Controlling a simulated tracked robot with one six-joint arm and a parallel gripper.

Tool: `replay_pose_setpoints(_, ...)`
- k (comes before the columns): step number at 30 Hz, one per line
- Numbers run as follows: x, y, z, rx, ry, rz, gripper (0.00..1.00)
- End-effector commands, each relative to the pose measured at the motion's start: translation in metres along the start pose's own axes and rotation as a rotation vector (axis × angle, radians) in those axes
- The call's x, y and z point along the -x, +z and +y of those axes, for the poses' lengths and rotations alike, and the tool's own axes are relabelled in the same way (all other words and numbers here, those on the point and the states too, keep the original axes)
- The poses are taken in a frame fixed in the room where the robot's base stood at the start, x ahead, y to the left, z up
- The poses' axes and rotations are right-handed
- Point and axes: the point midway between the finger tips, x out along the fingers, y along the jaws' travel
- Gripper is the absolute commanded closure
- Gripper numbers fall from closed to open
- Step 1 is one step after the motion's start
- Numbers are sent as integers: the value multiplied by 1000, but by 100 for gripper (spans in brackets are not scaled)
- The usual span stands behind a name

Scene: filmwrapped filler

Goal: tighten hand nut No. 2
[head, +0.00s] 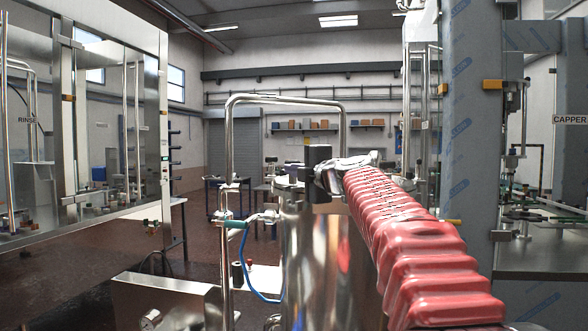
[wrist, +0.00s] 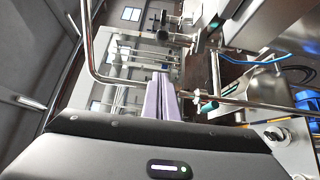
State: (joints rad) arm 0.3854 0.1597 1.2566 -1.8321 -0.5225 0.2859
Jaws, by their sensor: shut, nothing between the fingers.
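My gripper (wrist: 164,80) shows in the wrist view as two pale lavender fingers lying together, with nothing between them. Its tips point toward a bent steel tube frame and the machinery behind it. Small dark knob-like parts (wrist: 163,35) show beyond the fingertips, apart from them; I cannot tell whether one is hand nut No. 2, and no number is readable.
A bent steel tube frame (head: 229,150) stands in front of me. A teal-handled fitting (head: 236,224) and blue hose (head: 251,284) are on its left. The machine marked RINSE (head: 28,120) is at left, the one marked CAPPER (head: 569,120) at right.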

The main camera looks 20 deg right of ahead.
Motion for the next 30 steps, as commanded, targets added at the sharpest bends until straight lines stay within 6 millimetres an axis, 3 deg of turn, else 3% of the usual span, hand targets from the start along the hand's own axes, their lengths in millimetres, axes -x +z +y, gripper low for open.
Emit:
replay_pose_setpoints(14,-52,0,-1,0,0,1,100)
replay_pose_setpoints(21,-57,31,-1,0,-1,-2,100)
replay_pose_setpoints(30,-59,40,0,0,0,-1,100)
